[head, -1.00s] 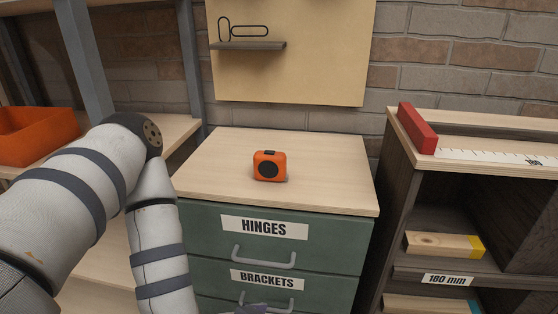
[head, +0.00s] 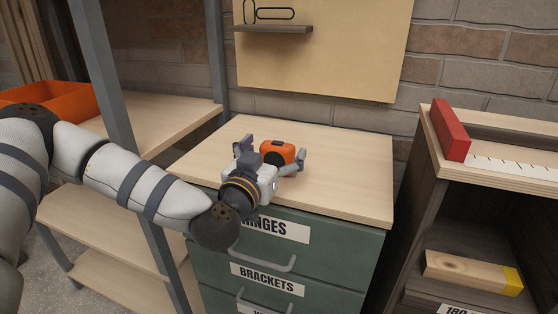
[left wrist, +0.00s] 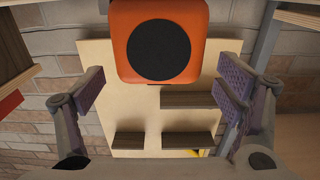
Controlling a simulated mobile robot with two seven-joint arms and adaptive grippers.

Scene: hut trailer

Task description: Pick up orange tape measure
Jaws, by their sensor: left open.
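The orange tape measure (head: 279,152), with a black round face, stands on the wooden top of the green drawer cabinet (head: 335,160). My left gripper (head: 271,157) is open right in front of it, with one finger toward its left side and one toward its right. In the left wrist view the tape measure (left wrist: 160,40) shows at the top middle, and the open fingers of the left gripper (left wrist: 165,90) stand apart to either side and below it. No contact shows there. The lower part of the tape measure is hidden by the gripper in the head view. My right gripper is not in view.
A shelf unit with an orange bin (head: 55,97) and a grey post (head: 97,80) stands left, near my left arm. A wooden rack with a red block (head: 451,129) stands right. A board with a small ledge (head: 273,29) hangs behind. The cabinet top is otherwise clear.

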